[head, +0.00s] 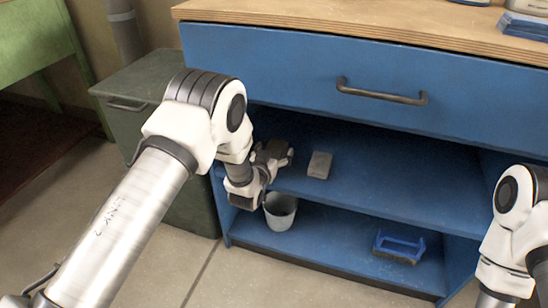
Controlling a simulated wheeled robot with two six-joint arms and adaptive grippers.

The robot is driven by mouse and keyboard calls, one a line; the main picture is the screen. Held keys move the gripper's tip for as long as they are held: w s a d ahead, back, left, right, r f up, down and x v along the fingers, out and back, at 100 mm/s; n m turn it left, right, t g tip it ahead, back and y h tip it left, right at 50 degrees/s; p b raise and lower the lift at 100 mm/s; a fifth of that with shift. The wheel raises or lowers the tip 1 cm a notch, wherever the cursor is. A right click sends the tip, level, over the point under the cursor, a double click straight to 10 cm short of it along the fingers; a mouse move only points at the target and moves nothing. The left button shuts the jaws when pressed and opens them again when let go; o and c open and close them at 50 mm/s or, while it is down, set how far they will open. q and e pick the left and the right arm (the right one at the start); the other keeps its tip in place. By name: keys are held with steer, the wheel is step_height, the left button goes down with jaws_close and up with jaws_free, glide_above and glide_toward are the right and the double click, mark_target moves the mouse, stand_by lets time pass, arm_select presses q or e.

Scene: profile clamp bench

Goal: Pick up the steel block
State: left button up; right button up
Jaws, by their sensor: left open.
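The steel block (320,165) is a small grey block lying on the upper shelf (400,185) of the blue bench, under the drawer. My left gripper (285,156) is just left of the block, over the left part of the same shelf. It is open, and a gap shows between it and the block. My left wrist hides part of the shelf's left end. My right arm comes in at the right edge, but its gripper is outside the picture.
A closed blue drawer with a dark handle (381,92) is above the opening. A green bin (140,95) stands at left. The upper shelf right of the block is clear.

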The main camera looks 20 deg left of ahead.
arm_select(q)
jaws_close()
steer(key=shift+r, duration=0.15)
stand_by(0.4)
